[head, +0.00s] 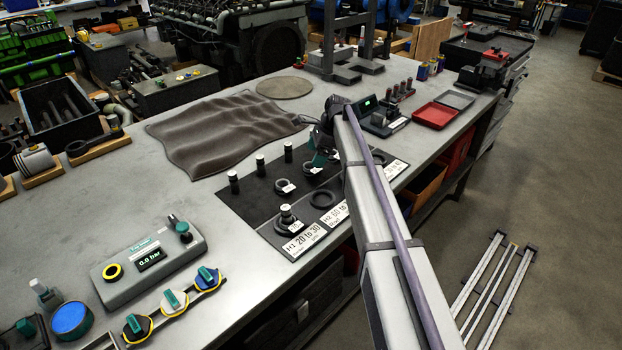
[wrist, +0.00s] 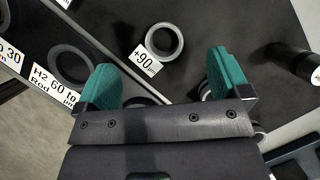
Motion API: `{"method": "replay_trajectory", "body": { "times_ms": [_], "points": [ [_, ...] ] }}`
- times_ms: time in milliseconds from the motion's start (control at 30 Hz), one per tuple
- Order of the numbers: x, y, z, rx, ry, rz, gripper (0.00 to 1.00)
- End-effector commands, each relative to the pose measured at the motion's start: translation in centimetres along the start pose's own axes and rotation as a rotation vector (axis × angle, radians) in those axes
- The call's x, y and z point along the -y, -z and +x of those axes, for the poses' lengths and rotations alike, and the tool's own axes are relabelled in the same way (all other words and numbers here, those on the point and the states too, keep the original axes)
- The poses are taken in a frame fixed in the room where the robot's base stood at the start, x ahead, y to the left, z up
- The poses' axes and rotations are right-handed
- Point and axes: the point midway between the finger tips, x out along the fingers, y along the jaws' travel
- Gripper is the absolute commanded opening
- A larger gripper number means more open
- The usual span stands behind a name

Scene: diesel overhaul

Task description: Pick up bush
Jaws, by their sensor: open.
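Several ring-shaped bushes lie on a dark mat (head: 262,205). A grey bush with a "+90" tag (wrist: 165,42) lies flat just beyond and between my fingertips in the wrist view; it seems to be the tagged ring (head: 284,186) in the head view. Another ring, partly hidden by my right finger, shows beside it. My gripper (wrist: 165,82), with teal fingers, is open and empty above the mat. In the head view my gripper (head: 319,157) is small and partly hidden by my arm. I cannot tell which bush the task means.
A larger black ring (wrist: 70,62) lies by the H2 label (wrist: 55,88). Upright dark pins (head: 260,163) stand along the mat's far side. A brown cloth (head: 225,130) lies beyond the mat. A pressure box (head: 148,262) stands at the near left.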

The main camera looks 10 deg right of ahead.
Motion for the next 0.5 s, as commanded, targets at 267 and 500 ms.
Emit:
{"method": "replay_trajectory", "body": {
  "times_ms": [267,500],
  "points": [
    [-0.3,0.5,2.7,-0.001,0.000,-0.001,0.95],
    [-0.4,0.5,5.8,-0.001,0.000,-0.002,0.95]
  ]
}}
